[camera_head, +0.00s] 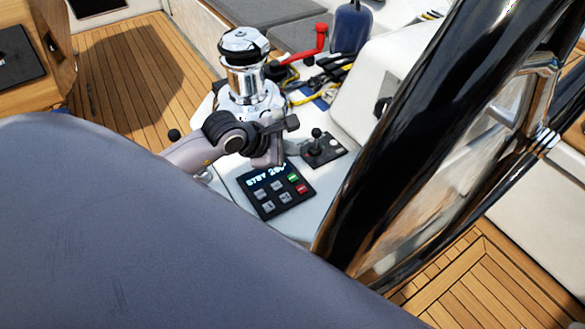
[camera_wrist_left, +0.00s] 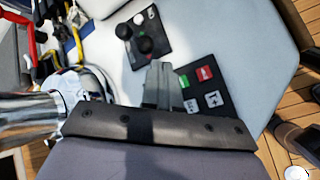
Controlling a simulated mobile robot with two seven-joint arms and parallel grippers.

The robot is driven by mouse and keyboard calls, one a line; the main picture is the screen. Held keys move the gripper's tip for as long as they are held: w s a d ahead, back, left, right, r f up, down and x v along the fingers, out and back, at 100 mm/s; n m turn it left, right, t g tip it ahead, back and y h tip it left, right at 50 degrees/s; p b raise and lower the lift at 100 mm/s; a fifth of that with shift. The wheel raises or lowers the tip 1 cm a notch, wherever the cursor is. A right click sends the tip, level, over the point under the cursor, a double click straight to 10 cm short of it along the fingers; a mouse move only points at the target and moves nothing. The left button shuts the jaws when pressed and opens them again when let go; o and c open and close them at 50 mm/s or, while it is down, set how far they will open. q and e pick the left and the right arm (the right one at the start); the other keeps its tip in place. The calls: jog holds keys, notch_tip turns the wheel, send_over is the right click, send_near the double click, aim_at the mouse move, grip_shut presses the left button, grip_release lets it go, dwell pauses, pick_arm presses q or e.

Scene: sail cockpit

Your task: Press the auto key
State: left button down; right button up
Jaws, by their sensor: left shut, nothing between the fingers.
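The black autopilot panel (camera_head: 258,192) is set in the white console; its lit display reads about "STBY 290". It has a green key (camera_head: 293,177), a red key (camera_head: 302,188) and several grey keys; their labels are too small to read in the head view. My left gripper (camera_head: 271,161) is shut and empty, just above the panel's far edge. In the left wrist view, the shut fingers (camera_wrist_left: 160,75) are beside the green key (camera_wrist_left: 184,81), with the red key (camera_wrist_left: 205,73) beyond. The gripper hides part of the panel there. I cannot tell if the fingertips touch anything. My right gripper is not in view.
A small joystick lever (camera_head: 317,142) on a black plate stands right of the gripper. The large black wheel rim (camera_head: 400,130) is close on the right.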

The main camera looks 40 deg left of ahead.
aim_at(290, 180)
pick_arm(q)
notch_tip(290, 180, down, 7)
jog(key=b, duration=0.4)
jog(key=shift+r, duration=0.2)
dwell(0.6)
dwell(0.9)
jog(key=shift+f+b, duration=0.1)
jog(key=shift+b, duration=0.25)
jog(key=shift+f+b, duration=0.3)
jog(key=shift+f+b, duration=0.45)
jog(key=shift+f, duration=0.05)
dwell(0.4)
jog(key=shift+r, duration=0.1)
jog(key=shift+r+p, duration=0.65)
jog(key=shift+r, duration=0.15)
